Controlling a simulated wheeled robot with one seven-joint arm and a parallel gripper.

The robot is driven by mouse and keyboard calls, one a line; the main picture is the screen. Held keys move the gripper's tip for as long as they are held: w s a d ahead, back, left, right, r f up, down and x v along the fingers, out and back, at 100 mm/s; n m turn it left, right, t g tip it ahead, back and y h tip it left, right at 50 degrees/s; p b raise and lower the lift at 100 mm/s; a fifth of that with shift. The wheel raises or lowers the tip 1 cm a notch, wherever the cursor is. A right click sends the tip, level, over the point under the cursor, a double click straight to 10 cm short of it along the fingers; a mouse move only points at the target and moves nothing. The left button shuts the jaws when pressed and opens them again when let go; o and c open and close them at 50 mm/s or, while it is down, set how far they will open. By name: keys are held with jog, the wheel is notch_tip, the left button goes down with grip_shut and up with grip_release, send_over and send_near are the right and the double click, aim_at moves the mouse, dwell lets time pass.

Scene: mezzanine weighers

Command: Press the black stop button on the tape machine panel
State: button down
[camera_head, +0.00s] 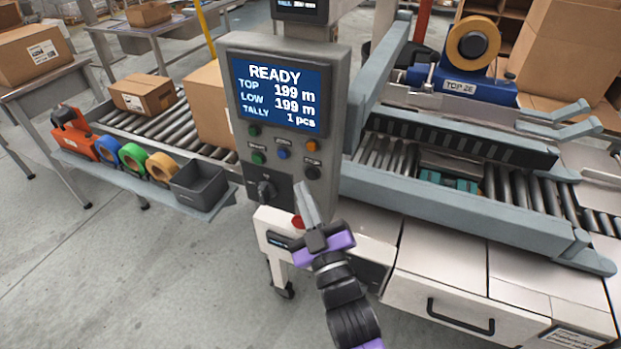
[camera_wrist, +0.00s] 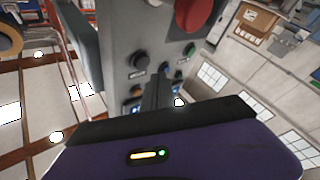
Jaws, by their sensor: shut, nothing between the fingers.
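The tape machine panel (camera_head: 335,110) is a grey box with a lit screen reading READY. The black stop button (camera_head: 312,173) is at the right end of its lower button row, beside a blue and a green button. In the wrist view the panel appears upside down, and the black button (camera_wrist: 139,60) is plainly visible. My gripper (camera_head: 302,188) is shut and empty, its fingertips pointing up at the lower part of the panel, below and slightly left of the black button. In the wrist view the fingertips (camera_wrist: 158,82) appear close beside the button; contact cannot be told.
A black rotary switch (camera_head: 265,190) is left of my fingertips. A red mushroom button (camera_head: 298,221) is partly behind my gripper; it also shows in the wrist view (camera_wrist: 194,12). An orange button (camera_head: 312,146) is just above the black one. The roller conveyor (camera_head: 470,215) runs right.

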jog(key=s, duration=0.2)
jog(key=s+a, duration=0.1)
jog(key=shift+s+a, duration=0.15)
jog(key=shift+s, duration=0.25)
dwell(0.6)
jog(key=s+d+f+m+g+h, duration=0.1)
jog(key=s+d+f+m+h, duration=0.1)
jog(key=s+d, duration=0.6)
jog(key=s+d+f+m+g+h, duration=0.2)
jog(key=s+d, duration=0.6)
jog(key=s, duration=0.9)
jog(key=s+d+f+m+g+h, duration=0.1)
jog(key=s+d+m+h, duration=0.3)
jog(key=s, duration=0.8)
jog(key=d+f+m, duration=0.1)
jog(key=d+m, duration=0.1)
jog(key=d, duration=0.2)
jog(key=shift+s+d+g, duration=0.4)
